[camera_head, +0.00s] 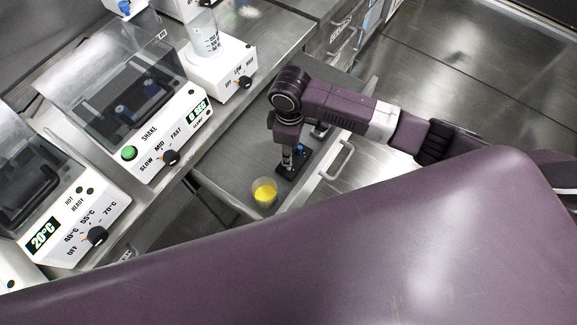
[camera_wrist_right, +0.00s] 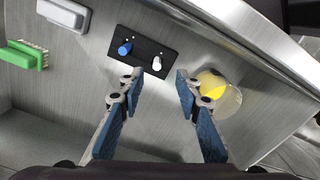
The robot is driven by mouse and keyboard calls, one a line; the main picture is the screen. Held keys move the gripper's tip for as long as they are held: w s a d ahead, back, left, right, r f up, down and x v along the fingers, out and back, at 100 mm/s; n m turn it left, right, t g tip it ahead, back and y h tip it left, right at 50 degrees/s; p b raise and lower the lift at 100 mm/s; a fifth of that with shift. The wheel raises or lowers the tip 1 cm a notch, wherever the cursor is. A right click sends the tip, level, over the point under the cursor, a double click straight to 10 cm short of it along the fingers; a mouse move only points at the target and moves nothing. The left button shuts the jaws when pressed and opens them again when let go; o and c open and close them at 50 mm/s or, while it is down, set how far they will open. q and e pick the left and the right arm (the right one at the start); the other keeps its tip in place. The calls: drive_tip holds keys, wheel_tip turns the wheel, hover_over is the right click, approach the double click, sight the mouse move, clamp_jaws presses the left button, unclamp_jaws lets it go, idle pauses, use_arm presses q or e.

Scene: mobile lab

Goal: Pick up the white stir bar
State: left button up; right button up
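The white stir bar (camera_wrist_right: 157,62) stands in a black holder (camera_wrist_right: 174,64) in the right wrist view, to the right of a blue one (camera_wrist_right: 125,48). The black holder (camera_head: 293,170) also shows in the head view, lying in the open drawer; the white stir bar cannot be made out there. My right gripper (camera_wrist_right: 158,83) is open and empty. Its two blue-padded fingers point towards the holder, with the white stir bar in line with the gap between them. In the head view this gripper (camera_head: 287,160) points down over the drawer. My left gripper is not in view.
A cup of yellow material (camera_head: 264,192) stands close by in the drawer; it shows right beside the right finger in the wrist view (camera_wrist_right: 216,90). A green item (camera_wrist_right: 24,54) and a white item (camera_wrist_right: 64,13) lie farther left. The shaker (camera_head: 150,130) stands on the bench.

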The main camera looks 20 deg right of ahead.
drive_tip(key=f, duration=0.7)
drive_tip(key=shift+w, duration=0.3)
drive_tip(key=shift+c, duration=0.3)
clamp_jaws()
